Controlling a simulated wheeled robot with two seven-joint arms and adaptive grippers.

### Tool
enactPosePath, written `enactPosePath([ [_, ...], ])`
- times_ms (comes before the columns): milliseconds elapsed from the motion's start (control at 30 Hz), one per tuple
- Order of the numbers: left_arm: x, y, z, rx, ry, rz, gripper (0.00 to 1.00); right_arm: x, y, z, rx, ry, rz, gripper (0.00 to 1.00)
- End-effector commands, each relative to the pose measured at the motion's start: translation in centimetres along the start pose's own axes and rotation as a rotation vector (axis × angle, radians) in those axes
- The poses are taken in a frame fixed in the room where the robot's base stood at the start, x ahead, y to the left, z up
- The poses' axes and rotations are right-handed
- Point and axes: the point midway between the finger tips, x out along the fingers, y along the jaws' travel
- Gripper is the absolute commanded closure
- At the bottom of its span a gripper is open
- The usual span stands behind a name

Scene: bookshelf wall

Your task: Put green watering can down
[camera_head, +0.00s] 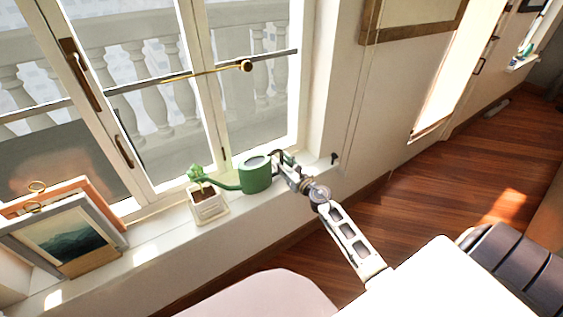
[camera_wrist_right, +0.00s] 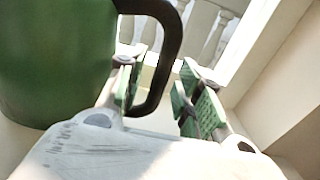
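The green watering can (camera_head: 256,175) is upright at the windowsill (camera_head: 150,250), its spout pointing left towards the potted plant (camera_head: 208,203). I cannot tell for sure whether its base touches the sill. My right gripper (camera_head: 284,162) is at the can's right side, by the handle. In the right wrist view the can's green body (camera_wrist_right: 55,60) fills the left, and its dark handle (camera_wrist_right: 170,55) passes between the parted fingers of my right gripper (camera_wrist_right: 160,95). A gap shows between the handle and the right finger. My left gripper is not in view.
Framed pictures (camera_head: 70,243) lean at the left end of the sill. The window with a handle (camera_head: 123,151) is behind. A pink rounded surface (camera_head: 265,298) lies in front at the bottom. Wooden floor (camera_head: 440,185) is open to the right, with a dark slatted seat (camera_head: 515,265).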

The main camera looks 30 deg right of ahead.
Motion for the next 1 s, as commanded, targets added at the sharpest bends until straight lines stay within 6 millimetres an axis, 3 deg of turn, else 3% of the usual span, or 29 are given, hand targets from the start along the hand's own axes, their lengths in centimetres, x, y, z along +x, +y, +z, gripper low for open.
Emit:
enactPosePath([
  [1000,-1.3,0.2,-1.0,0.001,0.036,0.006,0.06,-8.6,0.0,-0.1,0.001,0.000,0.000,0.65],
])
